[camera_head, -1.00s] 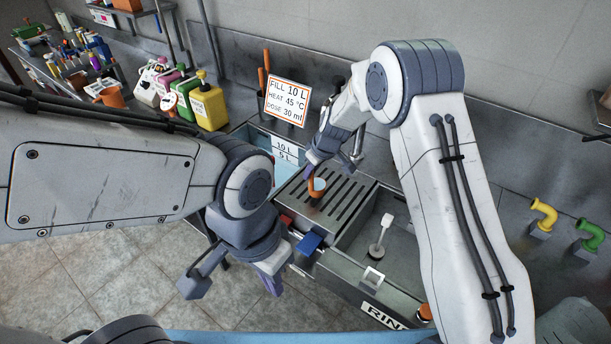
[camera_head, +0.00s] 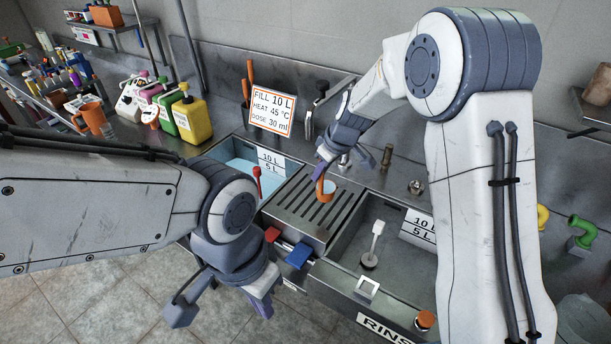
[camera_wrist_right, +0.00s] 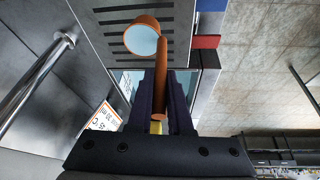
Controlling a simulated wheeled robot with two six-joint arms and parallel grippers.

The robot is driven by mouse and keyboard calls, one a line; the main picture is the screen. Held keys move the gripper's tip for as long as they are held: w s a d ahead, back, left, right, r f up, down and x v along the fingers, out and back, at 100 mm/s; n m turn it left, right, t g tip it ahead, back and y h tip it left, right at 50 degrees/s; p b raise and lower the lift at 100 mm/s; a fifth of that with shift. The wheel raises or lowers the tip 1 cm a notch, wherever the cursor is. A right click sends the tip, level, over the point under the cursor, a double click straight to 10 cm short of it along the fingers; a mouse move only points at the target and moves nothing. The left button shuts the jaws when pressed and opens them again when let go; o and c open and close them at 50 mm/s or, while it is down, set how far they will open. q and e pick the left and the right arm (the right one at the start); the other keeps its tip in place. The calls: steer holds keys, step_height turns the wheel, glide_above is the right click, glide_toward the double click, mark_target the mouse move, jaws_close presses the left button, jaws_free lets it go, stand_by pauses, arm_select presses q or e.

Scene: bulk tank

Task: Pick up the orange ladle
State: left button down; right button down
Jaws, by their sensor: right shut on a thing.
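The orange ladle (camera_head: 325,186) has a small round cup with a pale inside, seen over the slotted drain rack. My right gripper (camera_head: 326,158) is shut on its handle. In the right wrist view the ladle (camera_wrist_right: 146,36) runs up from between the two closed fingers (camera_wrist_right: 161,82), its cup beyond the tips and tilted. I cannot tell how far the cup is above the rack. My left gripper (camera_head: 222,304) is open and empty, in front of the tank edge and over the floor.
The slotted rack (camera_head: 300,215) lies between a water-filled basin (camera_head: 236,165) and a rinse basin holding a white-handled plunger-like tool (camera_head: 373,245). Yellow (camera_head: 193,116) and green (camera_head: 165,114) jugs stand behind at left. A fill sign (camera_head: 272,110) stands at the back.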

steer(key=shift+s+d+r+b, duration=0.25)
steer(key=shift+s+d+r, duration=0.2)
steer(key=shift+d, duration=0.25)
steer(key=shift+s+d+r+b, duration=0.3)
steer(key=shift+s+d+r, duration=0.15)
steer(key=shift+d, duration=0.2)
steer(key=shift+s+d+r+b, duration=0.25)
steer(key=shift+s+d+r, duration=0.2)
steer(key=shift+d, duration=0.25)
steer(key=shift+r, duration=0.1)
